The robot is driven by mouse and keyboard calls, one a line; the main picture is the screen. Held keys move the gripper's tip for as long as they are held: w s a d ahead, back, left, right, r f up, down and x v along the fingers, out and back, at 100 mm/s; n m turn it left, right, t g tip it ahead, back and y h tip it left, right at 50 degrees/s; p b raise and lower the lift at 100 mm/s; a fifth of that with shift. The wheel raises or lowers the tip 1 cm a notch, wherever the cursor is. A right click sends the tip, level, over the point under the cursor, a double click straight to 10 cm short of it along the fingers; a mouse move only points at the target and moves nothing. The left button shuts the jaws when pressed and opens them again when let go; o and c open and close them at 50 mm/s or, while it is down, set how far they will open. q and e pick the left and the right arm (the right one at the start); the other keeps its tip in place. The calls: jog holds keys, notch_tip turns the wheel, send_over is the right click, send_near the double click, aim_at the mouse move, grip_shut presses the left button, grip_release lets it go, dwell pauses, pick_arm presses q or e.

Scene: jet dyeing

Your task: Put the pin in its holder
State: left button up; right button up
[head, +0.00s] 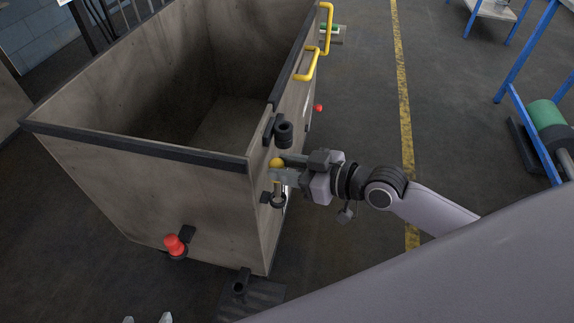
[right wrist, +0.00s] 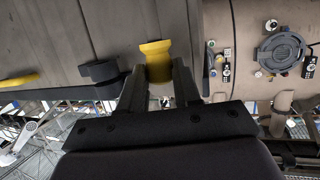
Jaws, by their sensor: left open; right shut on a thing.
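The pin has a yellow knob (head: 277,162) and is at the near right corner of the grey-brown bin. My right gripper (head: 279,173) is shut on it just below the knob. In the right wrist view the knob (right wrist: 155,55) shows between the fingertips (right wrist: 159,78). A black ring-like bracket (head: 278,201) on the bin side is just below the gripper. A black tube-shaped bracket (head: 284,134) is above it. I cannot tell which is the holder, nor whether the pin's lower end is inside the ring. My left gripper (head: 148,319) shows only its fingertips at the bottom edge, apart and empty.
The open bin (head: 140,205) fills the left, with yellow handles (head: 308,76) on its right side. A black foot plate (head: 252,298) lies near the corner. Floor right of the bin is clear up to the blue frame (head: 521,110).

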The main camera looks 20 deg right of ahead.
aim_at(280, 185)
notch_tip(280, 185, down, 2)
jog(key=shift+f+b, duration=0.15)
jog(key=shift+b, duration=0.65)
jog(key=shift+f+b, duration=1.35)
jog(key=shift+f, duration=0.45)
jog(key=o, duration=1.1)
jog(key=shift+o, duration=0.2)
jog(key=shift+f, duration=0.1)
jog(key=v, duration=0.7)
jog(key=shift+p, duration=0.4)
